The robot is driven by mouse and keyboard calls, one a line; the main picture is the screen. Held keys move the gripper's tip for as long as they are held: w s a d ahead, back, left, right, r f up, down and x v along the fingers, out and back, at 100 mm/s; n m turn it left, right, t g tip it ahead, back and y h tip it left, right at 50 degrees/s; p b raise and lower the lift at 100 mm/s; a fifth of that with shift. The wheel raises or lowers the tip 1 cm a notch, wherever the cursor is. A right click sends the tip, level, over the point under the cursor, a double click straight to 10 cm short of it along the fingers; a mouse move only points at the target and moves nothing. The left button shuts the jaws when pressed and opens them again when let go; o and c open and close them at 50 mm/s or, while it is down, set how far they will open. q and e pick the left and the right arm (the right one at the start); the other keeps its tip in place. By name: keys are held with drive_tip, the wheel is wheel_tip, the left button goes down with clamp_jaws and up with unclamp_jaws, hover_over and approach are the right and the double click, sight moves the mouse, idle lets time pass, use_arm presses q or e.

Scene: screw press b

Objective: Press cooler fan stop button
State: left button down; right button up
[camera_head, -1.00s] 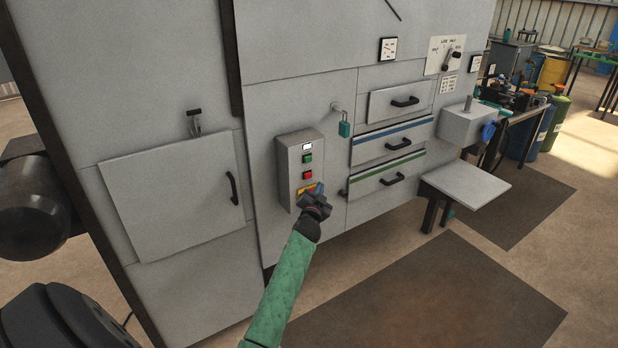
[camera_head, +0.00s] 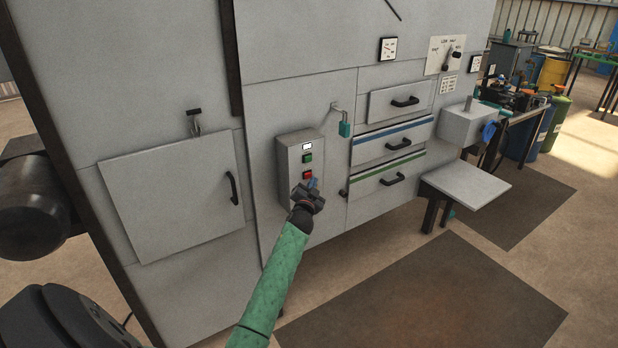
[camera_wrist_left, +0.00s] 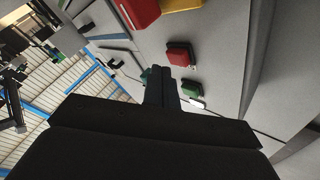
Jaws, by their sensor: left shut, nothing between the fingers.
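The grey control box (camera_head: 290,175) is fixed to the front of the machine cabinet. It carries a white lamp (camera_head: 307,147), a green button (camera_head: 307,158) and a red button (camera_head: 307,174) in a column. My left gripper (camera_head: 312,184) is shut and empty, in front of the box just below the red button, covering the lower part. In the left wrist view its fingertips (camera_wrist_left: 160,71) are close beside the red button (camera_wrist_left: 181,54), with the green button (camera_wrist_left: 191,88) lower right. I cannot tell if the fingertips touch the box. My right gripper is not in view.
A yellow plate (camera_wrist_left: 182,4) and a larger red part (camera_wrist_left: 140,12) show at the top of the wrist view. A teal padlock (camera_head: 345,129) hangs right of the box. Drawers (camera_head: 388,147) with black handles and a small shelf (camera_head: 466,185) are further right.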

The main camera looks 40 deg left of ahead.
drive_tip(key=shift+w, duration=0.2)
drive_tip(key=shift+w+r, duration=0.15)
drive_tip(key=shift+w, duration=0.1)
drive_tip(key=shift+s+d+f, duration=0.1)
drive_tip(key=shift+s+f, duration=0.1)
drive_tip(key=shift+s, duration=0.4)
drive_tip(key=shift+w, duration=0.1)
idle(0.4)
use_arm(q)
drive_tip(key=shift+w+a, duration=0.15)
drive_tip(key=shift+a, duration=0.25)
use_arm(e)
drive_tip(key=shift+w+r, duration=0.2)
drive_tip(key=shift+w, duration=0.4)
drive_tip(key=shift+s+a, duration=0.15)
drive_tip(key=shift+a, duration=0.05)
use_arm(q)
drive_tip(key=shift+a, duration=0.15)
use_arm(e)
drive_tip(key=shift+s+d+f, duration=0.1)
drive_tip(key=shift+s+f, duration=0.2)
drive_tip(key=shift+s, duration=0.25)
